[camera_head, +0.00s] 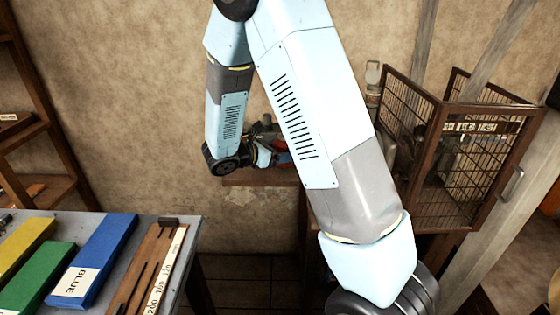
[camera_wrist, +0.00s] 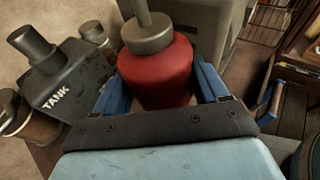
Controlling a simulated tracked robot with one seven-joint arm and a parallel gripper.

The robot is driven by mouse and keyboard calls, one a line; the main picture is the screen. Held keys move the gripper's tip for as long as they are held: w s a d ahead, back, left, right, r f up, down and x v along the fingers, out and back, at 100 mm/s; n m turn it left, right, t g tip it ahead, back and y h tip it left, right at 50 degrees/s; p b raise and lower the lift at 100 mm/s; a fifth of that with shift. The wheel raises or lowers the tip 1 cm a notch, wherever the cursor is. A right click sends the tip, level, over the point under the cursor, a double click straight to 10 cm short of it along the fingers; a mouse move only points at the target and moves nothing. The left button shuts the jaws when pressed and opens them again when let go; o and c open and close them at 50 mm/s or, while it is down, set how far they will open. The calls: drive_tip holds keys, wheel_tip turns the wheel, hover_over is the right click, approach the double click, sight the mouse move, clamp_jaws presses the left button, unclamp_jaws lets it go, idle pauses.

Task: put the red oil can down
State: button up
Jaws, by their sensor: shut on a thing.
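The red oil can (camera_wrist: 157,75) fills the middle of the wrist view, with a grey metal collar and spout on top. My gripper (camera_wrist: 160,92) has its two blue fingers on either side of the can's body and is shut on it. In the head view a small bit of red (camera_head: 282,157) shows by my gripper (camera_head: 266,153), mostly hidden behind my arm. The can seems upright. I cannot tell whether its base touches a surface.
A dark tank labelled TANK (camera_wrist: 62,82) stands close left of the can. A grey block-like body (camera_wrist: 205,35) is right behind it. A wooden shelf (camera_head: 245,178) lies below my gripper. A mesh cage (camera_head: 475,165) stands right. A table (camera_head: 175,222) with coloured blocks is front left.

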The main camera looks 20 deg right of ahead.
wheel_tip(320, 180, down, 3)
drive_tip(key=shift+w+f, duration=0.15)
drive_tip(key=shift+f, duration=0.05)
drive_tip(key=o, duration=1.2)
drive_tip(key=v, duration=1.2)
drive_tip(key=shift+r, duration=0.1)
